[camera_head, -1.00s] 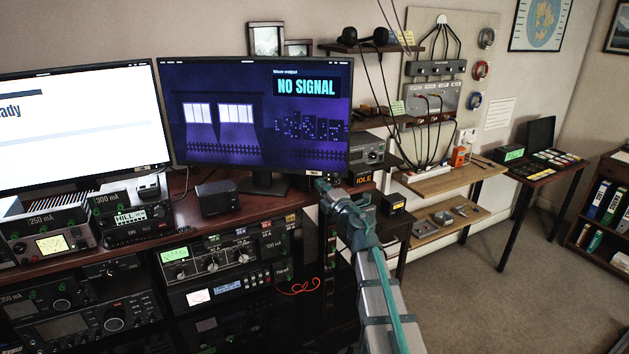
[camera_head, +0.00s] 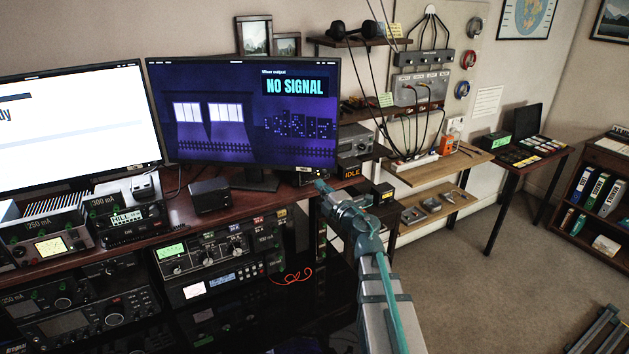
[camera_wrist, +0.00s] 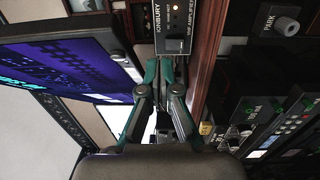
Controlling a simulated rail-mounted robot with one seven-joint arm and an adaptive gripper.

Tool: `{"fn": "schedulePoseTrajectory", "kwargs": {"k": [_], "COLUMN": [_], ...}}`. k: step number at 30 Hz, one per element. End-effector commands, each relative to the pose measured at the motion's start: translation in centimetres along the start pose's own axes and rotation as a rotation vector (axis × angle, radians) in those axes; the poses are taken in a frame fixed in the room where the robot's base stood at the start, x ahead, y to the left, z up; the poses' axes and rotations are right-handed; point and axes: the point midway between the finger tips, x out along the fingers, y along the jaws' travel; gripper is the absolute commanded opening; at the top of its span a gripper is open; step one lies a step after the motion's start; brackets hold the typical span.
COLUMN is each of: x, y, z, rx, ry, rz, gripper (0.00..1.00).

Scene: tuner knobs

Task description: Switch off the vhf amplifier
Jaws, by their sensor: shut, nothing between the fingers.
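In the head view, my gripper (camera_head: 322,187) is at the desk's right end, just below the monitor's lower right corner. The amplifier is not clearly distinguishable there.
The monitor (camera_head: 245,110) reading "NO SIGNAL" stands close to my gripper; its edge also shows in the wrist view (camera_wrist: 65,65). Radio units (camera_head: 220,250) fill the rack below the desk (camera_head: 285,200). A wooden shelf (camera_head: 440,168) stands to the right. Floor at lower right is mostly open.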

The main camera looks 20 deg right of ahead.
Motion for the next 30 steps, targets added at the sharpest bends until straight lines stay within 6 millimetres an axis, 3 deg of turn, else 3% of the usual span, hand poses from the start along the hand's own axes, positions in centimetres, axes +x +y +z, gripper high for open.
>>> {"fn": "schedulePoseTrajectory", "kwargs": {"k": [1,3,12,30], "x": [-1.6,-3.0,-6.8,-7.3], "y": [0.0,0.2,0.9,1.1], "z": [-0.1,-0.1,-0.1,0.0], "rx": [-0.002,-0.001,-0.001,0.0], "ry": [-0.002,-0.001,-0.001,0.0], "rz": [0.001,0.001,0.0,0.0], "gripper": [0.0,0.0,0.0,0.0]}}
